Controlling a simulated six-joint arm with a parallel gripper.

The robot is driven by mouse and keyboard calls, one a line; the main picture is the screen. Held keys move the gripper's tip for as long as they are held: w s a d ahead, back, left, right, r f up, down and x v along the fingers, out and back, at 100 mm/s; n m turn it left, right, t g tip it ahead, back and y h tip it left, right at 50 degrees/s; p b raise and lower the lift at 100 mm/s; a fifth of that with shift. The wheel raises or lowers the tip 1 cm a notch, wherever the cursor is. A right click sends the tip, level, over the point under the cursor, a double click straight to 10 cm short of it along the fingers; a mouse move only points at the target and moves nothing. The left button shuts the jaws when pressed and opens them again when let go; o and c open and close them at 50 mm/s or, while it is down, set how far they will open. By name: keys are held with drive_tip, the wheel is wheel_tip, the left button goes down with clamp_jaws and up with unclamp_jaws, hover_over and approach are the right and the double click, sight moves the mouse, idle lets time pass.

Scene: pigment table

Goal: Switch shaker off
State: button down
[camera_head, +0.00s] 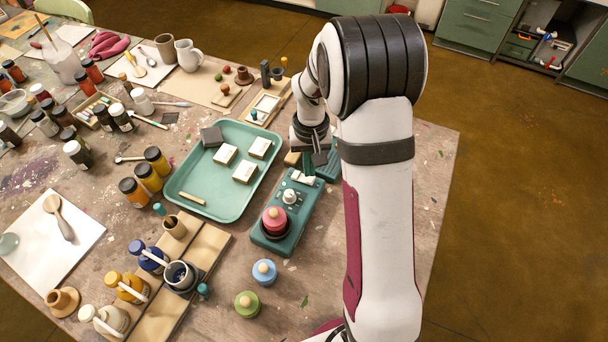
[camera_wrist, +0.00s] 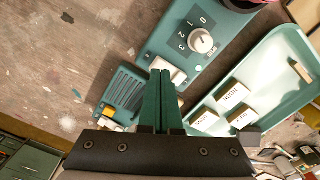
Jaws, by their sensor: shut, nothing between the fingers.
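The shaker (camera_head: 260,228) is a green box near the table's right side, with a pink-topped jar (camera_head: 274,219) at its near end. Its white dial (camera_head: 289,196) also shows in the wrist view (camera_wrist: 201,41), with 0, 1, 2 and 3 beside it; its exact setting is unclear. A white rocker switch (camera_head: 303,178) sits at the far end of the box, and in the wrist view (camera_wrist: 168,70) it is partly hidden by my fingertips. My gripper (camera_wrist: 160,73) is shut and empty, its tips at the switch. Whether they touch it is unclear.
A green tray (camera_head: 209,201) with white blocks and a dark block lies left of the shaker. A green ridged unit (camera_wrist: 125,88) adjoins the shaker's far end. Blue-topped (camera_head: 264,271) and green-topped (camera_head: 248,303) jars stand nearby. Bare table lies right of the shaker.

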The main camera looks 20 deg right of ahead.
drive_tip(key=shift+f, duration=0.95)
idle(0.4)
drive_tip(key=shift+r, duration=3.5)
drive_tip(key=s+a+r+m, duration=0.1)
drive_tip(key=s+a+r, duration=0.2)
drive_tip(key=s, duration=0.5)
drive_tip(key=s+a+r+y, duration=0.1)
drive_tip(key=s+a+r, duration=0.2)
drive_tip(key=s, duration=0.6)
drive_tip(key=s+a+r+m, duration=0.1)
drive_tip(key=s+a+r, duration=0.2)
drive_tip(key=s, duration=0.6)
drive_tip(key=shift+a+m+y, duration=0.3)
drive_tip(key=shift+a+y, duration=0.1)
drive_tip(key=shift+a, duration=0.45)
